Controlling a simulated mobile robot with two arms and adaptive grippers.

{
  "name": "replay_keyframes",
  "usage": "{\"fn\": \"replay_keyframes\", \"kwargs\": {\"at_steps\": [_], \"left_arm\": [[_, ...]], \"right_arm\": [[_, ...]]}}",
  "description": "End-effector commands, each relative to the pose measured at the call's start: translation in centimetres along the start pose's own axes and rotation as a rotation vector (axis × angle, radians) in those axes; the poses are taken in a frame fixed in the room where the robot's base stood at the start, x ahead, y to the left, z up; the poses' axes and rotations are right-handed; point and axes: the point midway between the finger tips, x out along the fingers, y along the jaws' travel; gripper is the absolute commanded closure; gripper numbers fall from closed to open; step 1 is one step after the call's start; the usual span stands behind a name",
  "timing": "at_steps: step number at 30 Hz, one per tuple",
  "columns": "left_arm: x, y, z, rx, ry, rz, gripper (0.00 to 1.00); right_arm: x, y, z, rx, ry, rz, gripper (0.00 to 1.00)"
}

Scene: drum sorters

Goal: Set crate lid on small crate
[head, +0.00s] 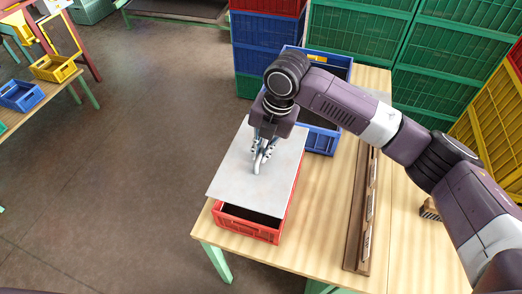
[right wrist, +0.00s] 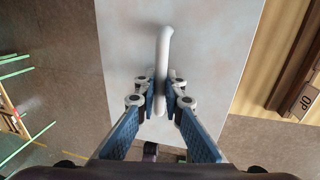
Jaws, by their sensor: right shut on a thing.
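The crate lid (head: 228,177) is a flat grey-white panel with a pale bar handle; it also fills the middle of the right wrist view (right wrist: 215,55). My right gripper (head: 260,160) is shut on the handle (right wrist: 163,50) from above. The lid is over the small red crate (head: 247,226), whose front wall and dark inside show below the lid's near edge. The lid looks turned a little against the crate. I cannot tell whether it touches the rim. My left gripper is not in view.
A blue crate (head: 322,140) stands on the wooden table (head: 315,225) behind the lid. A brown rail (head: 355,235) runs along the table to the right. Stacked green crates (head: 362,33) stand behind. A small block (head: 429,210) lies at the right.

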Motion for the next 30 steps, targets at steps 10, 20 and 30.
{"fn": "replay_keyframes", "kwargs": {"at_steps": [10,20,30], "left_arm": [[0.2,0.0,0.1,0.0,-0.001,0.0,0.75],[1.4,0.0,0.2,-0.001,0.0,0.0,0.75],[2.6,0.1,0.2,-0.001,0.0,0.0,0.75]], "right_arm": [[1.6,-0.3,0.0,0.001,0.0,0.006,1.0],[4.1,-0.8,0.0,0.001,0.0,0.006,1.0],[6.8,-1.3,0.0,0.0,0.0,0.006,1.0]]}}
